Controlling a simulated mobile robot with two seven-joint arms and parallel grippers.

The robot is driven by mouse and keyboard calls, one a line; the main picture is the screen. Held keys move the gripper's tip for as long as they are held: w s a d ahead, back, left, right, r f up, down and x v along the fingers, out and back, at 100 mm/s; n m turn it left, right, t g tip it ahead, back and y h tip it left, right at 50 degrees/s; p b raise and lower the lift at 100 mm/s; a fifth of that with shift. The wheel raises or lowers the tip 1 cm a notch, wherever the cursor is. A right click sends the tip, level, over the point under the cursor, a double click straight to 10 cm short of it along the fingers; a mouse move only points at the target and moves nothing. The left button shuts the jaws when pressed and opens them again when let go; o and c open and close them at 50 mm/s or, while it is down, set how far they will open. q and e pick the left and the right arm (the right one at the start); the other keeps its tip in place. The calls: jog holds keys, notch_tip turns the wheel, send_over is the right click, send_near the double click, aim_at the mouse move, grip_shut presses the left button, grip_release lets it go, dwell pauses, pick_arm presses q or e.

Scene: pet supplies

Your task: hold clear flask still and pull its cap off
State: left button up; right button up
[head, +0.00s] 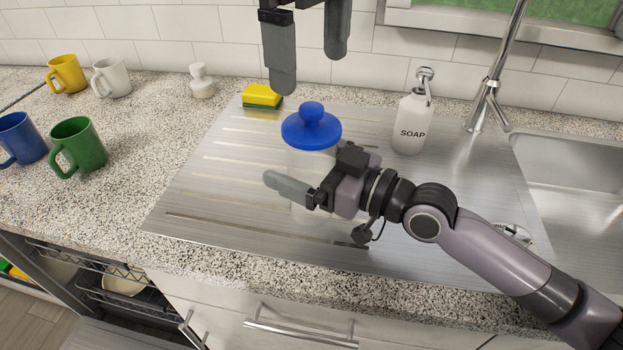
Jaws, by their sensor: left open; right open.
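The clear flask (299,163) stands upright on the metal drainboard, faint and see-through. Its blue cap (312,128), a wide disc with a round knob, sits on top. My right gripper (290,186) is open at the flask's body, below the cap.
A yellow-green sponge (262,96) and a white soap bottle (411,122) stand behind the flask. The faucet (489,95) and sink (575,185) are right. Several mugs, including a green one (78,146), and a white stopper-shaped object (202,81) are left. The drainboard's (205,190) left part is clear.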

aim_at(310, 107)
jog(key=c, duration=1.4)
jog(key=shift+c, duration=0.2)
pick_arm(q)
jog(key=shift+s+a+r+n, duration=0.1)
jog(key=shift+s+n, duration=0.2)
jog(key=shift+n, duration=0.9)
jog(key=n, duration=0.2)
jog(key=r+n+h, duration=0.1)
jog(key=shift+s+a+n, duration=0.25)
jog(key=shift+s+n, duration=0.1)
jog(key=shift+n, duration=0.05)
jog(key=f+n, duration=0.2)
jog(key=f, duration=0.1)
jog(key=w+f+n+t+h, duration=0.1)
jog(key=f+n, duration=0.4)
jog(key=f, duration=0.1)
jog(key=shift+w+d+t, duration=0.15)
jog(key=shift+d+t, duration=0.15)
jog(key=shift+d, duration=0.05)
